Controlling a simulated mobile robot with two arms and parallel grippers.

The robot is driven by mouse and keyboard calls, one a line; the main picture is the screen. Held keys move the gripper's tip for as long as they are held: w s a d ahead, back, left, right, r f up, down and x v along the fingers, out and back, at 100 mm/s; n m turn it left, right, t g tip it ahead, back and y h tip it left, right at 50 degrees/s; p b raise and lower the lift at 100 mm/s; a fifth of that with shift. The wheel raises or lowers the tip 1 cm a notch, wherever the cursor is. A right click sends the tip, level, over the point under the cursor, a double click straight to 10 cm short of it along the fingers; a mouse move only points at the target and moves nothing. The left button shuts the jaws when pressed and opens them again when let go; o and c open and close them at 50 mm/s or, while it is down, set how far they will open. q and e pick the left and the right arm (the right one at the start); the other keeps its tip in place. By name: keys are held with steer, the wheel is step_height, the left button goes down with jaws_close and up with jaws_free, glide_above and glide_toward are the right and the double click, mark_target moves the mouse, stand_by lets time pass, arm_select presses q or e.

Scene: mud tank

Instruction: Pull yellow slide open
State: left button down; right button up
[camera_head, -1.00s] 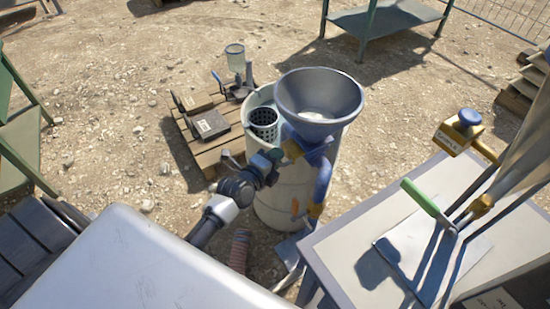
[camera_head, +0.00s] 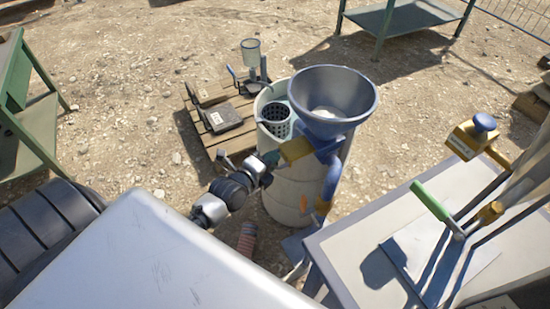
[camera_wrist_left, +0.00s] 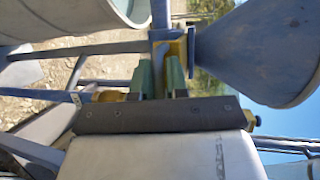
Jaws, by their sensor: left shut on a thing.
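The yellow slide (camera_head: 296,150) sticks out to the left from under the blue-grey funnel hopper (camera_head: 333,105), above the white drum. My left gripper (camera_head: 272,159) is shut at the slide's outer left end. In the left wrist view, the green fingertips of my left gripper (camera_wrist_left: 161,77) close around a part in front of the yellow slide (camera_wrist_left: 178,46). The fingers partly hide the grasped end. The hopper (camera_wrist_left: 262,45) shows at the right there. My right gripper is not in view.
A white drum (camera_head: 290,190) with a dark perforated basket (camera_head: 275,118) stands under the hopper. A wooden pallet (camera_head: 216,138) lies behind it. A grey-topped table (camera_head: 345,250) with a green-handled lever (camera_head: 431,201) is at the right. A green bench stands at the left.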

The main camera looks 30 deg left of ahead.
arm_select(q)
steer(key=c, duration=1.2)
jaws_free()
steer(key=shift+s+a+f, duration=0.1)
steer(key=shift+s+f, duration=0.1)
steer(key=shift+f, duration=0.1)
steer(key=shift+c, duration=0.2)
steer(key=shift+o, duration=0.2)
steer(key=shift+r, duration=0.1)
steer(key=v, duration=1)
steer(key=shift+s, duration=0.35)
